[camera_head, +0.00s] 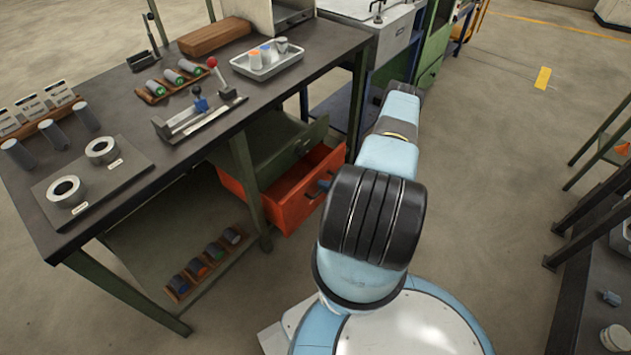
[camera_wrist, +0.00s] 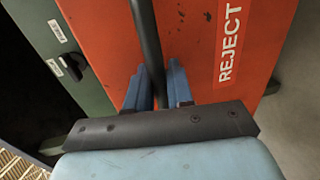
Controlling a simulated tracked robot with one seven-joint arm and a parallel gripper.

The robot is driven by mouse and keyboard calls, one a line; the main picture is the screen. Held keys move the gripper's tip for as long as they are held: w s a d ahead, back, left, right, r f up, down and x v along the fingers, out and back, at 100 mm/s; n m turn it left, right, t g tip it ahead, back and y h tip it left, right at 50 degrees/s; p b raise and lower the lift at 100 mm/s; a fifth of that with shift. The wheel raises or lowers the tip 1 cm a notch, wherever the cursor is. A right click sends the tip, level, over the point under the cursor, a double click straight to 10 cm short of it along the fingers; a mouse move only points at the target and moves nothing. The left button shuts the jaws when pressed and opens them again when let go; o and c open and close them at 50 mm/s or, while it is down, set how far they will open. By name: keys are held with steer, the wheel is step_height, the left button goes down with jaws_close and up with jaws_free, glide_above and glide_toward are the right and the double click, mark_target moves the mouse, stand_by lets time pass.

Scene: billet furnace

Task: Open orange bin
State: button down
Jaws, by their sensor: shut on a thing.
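The orange bin (camera_head: 285,207) is a drawer low under the workbench, and it stands partly pulled out, with its inside showing from above. In the wrist view its orange front (camera_wrist: 185,45) bears a "REJECT" label (camera_wrist: 229,45). A dark bar handle (camera_wrist: 146,35) runs across that front. My gripper (camera_wrist: 153,88) has its two blue fingers closed around the handle, one on each side.
The workbench top (camera_head: 130,120) carries several parts and trays. A lower shelf (camera_head: 150,250) holds a rack. Clear floor (camera_head: 490,150) lies right of my arm.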

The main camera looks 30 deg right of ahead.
steer(key=f+v, duration=0.1)
steer(key=v, duration=0.8)
steer(key=f+v, duration=0.2)
steer(key=v, duration=0.7)
steer(key=shift+s+d+f, duration=0.15)
steer(key=shift+s+f, duration=0.2)
steer(key=shift+s, duration=0.3)
steer(key=c, duration=1.1)
jaws_free()
steer(key=shift+w, duration=0.1)
steer(key=shift+c, duration=0.2)
steer(key=v, duration=1.4)
steer(key=shift+w, duration=0.1)
